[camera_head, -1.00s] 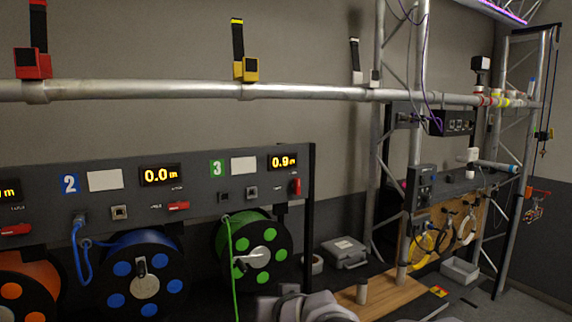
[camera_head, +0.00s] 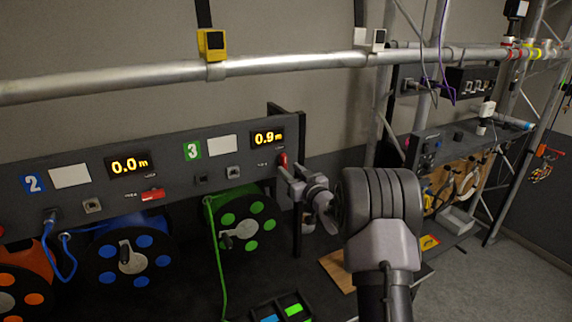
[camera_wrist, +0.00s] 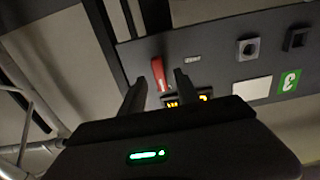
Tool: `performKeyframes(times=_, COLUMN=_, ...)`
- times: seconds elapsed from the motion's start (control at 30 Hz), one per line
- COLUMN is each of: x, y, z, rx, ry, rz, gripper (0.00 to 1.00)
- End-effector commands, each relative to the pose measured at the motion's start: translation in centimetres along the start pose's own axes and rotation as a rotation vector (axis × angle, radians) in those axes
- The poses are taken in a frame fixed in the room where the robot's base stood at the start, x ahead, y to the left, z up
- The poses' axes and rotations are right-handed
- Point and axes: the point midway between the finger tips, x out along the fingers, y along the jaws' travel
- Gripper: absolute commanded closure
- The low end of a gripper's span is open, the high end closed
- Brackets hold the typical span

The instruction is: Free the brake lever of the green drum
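The green drum (camera_head: 262,210) hangs under the panel section marked 3, whose display (camera_head: 268,137) reads 0.9 m. Its red brake lever (camera_head: 283,160) stands upright on the panel at the right end; it also shows in the wrist view (camera_wrist: 158,73). My gripper (camera_head: 287,172) is at the panel by this lever. In the wrist view my gripper (camera_wrist: 160,82) is open, its two fingers apart, with the lever in line with the gap between them. I cannot tell whether a finger touches it. A green cable (camera_head: 217,260) hangs from the drum.
The blue drum (camera_head: 105,258) is to the left; its red lever (camera_head: 152,194) lies horizontal. A metal truss tube (camera_head: 290,66) runs above the panel, with a yellow clamp (camera_head: 211,44) on it. A dark tray (camera_head: 280,309) with coloured pieces is below.

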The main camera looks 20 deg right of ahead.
Motion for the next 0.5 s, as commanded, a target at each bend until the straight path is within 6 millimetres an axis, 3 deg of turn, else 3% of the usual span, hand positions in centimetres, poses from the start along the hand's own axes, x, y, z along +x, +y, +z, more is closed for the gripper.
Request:
performKeyframes(times=0.2, x=3.0, y=0.0, z=0.0, rx=0.000, ry=0.000, rz=-0.001, gripper=0.62)
performKeyframes(times=0.5, x=3.5, y=-0.1, z=0.0, rx=0.000, ry=0.000, rz=0.000, gripper=0.62)
